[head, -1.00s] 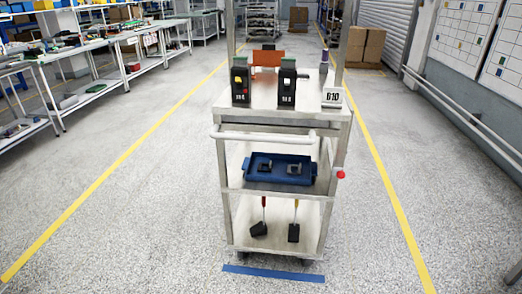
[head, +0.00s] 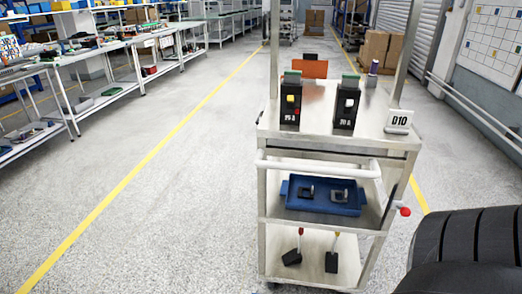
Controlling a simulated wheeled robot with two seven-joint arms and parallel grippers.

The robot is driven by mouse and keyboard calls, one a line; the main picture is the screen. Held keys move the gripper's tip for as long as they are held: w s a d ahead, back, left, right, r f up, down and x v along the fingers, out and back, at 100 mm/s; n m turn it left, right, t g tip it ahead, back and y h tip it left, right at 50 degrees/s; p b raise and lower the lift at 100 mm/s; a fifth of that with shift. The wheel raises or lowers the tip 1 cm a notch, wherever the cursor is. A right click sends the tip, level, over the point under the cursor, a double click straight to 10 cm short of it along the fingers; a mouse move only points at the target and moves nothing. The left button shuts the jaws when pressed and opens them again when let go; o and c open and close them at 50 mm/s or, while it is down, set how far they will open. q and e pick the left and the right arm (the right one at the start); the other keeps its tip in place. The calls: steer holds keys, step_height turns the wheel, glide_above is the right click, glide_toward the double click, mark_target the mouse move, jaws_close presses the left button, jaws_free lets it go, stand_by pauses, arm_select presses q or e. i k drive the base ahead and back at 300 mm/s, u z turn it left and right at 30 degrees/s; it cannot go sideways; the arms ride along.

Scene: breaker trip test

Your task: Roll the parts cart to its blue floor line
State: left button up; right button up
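The parts cart (head: 334,148) is a pale metal trolley with three levels, standing right of centre in the head view. A white push handle (head: 316,169) runs across its near side. Two black breakers (head: 291,105) (head: 346,108) stand upright on the top. A blue tray (head: 326,197) with two dark parts lies on the middle shelf. Two dark-headed tools hang above the bottom shelf. The blue floor line is not in view. Neither of my grippers is in view, and nothing visible touches the handle.
A number sign (head: 399,121) stands on the cart top, and a red knob (head: 405,211) sticks out at its right side. Yellow floor lines (head: 140,182) run along the aisle. Workbenches (head: 95,72) line the left; cartons (head: 382,50) stand behind. The floor left of the cart is clear.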

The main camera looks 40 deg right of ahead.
mark_target(313, 147)
steer(key=z, duration=0.5)
steer(key=i, duration=0.9)
steer(key=z, duration=0.9)
